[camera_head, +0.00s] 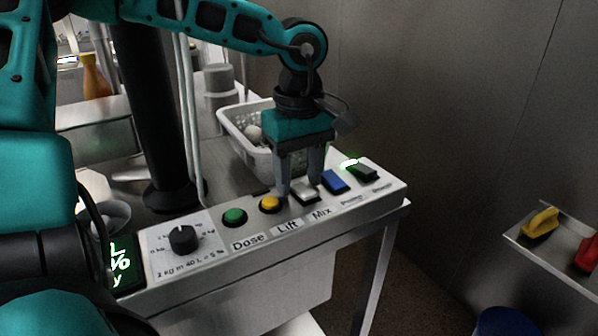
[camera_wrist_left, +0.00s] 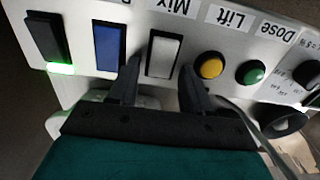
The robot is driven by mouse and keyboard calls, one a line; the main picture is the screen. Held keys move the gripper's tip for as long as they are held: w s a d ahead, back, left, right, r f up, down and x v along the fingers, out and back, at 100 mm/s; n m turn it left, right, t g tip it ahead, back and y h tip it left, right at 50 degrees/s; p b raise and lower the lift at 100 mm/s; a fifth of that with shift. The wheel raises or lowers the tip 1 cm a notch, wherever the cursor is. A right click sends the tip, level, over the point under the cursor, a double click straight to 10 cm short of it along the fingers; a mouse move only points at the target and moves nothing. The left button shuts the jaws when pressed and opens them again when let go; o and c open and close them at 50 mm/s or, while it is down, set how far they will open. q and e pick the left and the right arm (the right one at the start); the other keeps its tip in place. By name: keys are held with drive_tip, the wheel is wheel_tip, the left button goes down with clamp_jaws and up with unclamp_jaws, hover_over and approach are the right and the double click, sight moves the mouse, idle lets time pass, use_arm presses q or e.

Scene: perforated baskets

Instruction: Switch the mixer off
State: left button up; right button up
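The mixer's control is a white rocker switch (camera_head: 303,194) beside the "Mix" label (camera_head: 321,213) on a sloped grey control panel (camera_head: 210,268). It also shows in the left wrist view (camera_wrist_left: 163,55). My left gripper (camera_head: 299,191) is open and points down at this switch. In the left wrist view its two fingers (camera_wrist_left: 160,78) stand apart, one on either side of the white switch, with nothing between them but the switch. I cannot tell whether they touch the panel. My right gripper is not in view.
A yellow button (camera_head: 270,203), green button (camera_head: 234,216) and black knob (camera_head: 183,239) lie left of the switch. A blue rocker (camera_head: 335,181) and dark rocker (camera_head: 362,172) with a lit green light lie right. A white perforated basket (camera_head: 240,135) stands behind.

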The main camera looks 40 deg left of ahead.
use_arm(q)
clamp_jaws()
drive_tip(key=shift+d+f+y+b, duration=0.15)
drive_tip(key=shift+y+b, duration=0.25)
drive_tip(key=shift+b, duration=0.55)
drive_tip(key=shift+y+b, duration=0.4)
drive_tip(key=shift+b, duration=0.2)
drive_tip(key=shift+d+t+y+b, duration=0.15)
drive_tip(key=shift+t+y+b, duration=0.15)
drive_tip(key=shift+b, duration=0.15)
drive_tip(key=shift+s+d+r+y+b, duration=0.1)
drive_tip(key=shift+r+y+b, duration=0.2)
drive_tip(key=shift+y+b, duration=0.25)
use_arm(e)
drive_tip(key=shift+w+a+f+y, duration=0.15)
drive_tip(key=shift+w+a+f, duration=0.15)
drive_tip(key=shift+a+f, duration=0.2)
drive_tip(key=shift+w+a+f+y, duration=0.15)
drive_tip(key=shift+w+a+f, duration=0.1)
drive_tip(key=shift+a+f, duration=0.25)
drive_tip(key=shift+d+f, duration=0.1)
use_arm(q)
drive_tip(key=shift+o, duration=0.7)
unclamp_jaws()
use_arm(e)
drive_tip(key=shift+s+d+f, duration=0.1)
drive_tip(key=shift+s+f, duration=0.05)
